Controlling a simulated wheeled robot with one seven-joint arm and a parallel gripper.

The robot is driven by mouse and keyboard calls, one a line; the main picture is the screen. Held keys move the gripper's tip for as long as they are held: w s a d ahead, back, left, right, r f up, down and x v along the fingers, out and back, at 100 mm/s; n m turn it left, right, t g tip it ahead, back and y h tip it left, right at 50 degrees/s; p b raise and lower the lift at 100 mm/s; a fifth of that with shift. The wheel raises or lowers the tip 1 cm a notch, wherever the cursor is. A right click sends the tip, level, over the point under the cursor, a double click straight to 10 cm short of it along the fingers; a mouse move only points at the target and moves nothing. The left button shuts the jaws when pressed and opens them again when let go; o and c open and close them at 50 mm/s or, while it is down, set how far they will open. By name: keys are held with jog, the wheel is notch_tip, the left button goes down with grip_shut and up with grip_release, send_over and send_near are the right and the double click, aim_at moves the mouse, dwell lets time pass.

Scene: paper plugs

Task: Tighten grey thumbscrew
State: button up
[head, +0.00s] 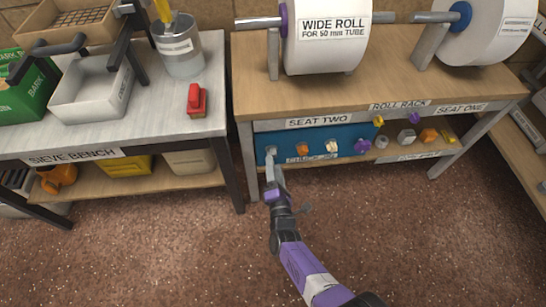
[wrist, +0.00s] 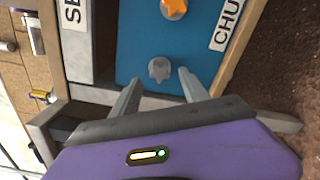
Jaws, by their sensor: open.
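The grey thumbscrew (wrist: 160,69) is a small lobed knob on a blue panel (wrist: 138,40). In the head view it is at the panel's left end, and the grey thumbscrew (head: 270,149) is partly covered by my gripper there. My gripper (wrist: 160,77) is open, its two fingertips on either side of the knob in the wrist view. I cannot tell whether either finger touches it. My gripper (head: 270,160) reaches up to the panel from the floor side in the head view.
An orange knob (wrist: 174,8) and a cream knob (head: 331,146) sit further along the panel. Several coloured knobs, including a purple one (head: 362,146), lie to the right. The roll rack's wooden top (head: 250,70) overhangs the panel. A sieve bench (head: 120,130) stands at left.

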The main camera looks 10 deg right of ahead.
aim_at(272, 154)
jog(key=w+b, duration=0.2)
jog(key=w, duration=0.1)
jog(key=shift+w, duration=0.3)
dwell(0.3)
grip_shut()
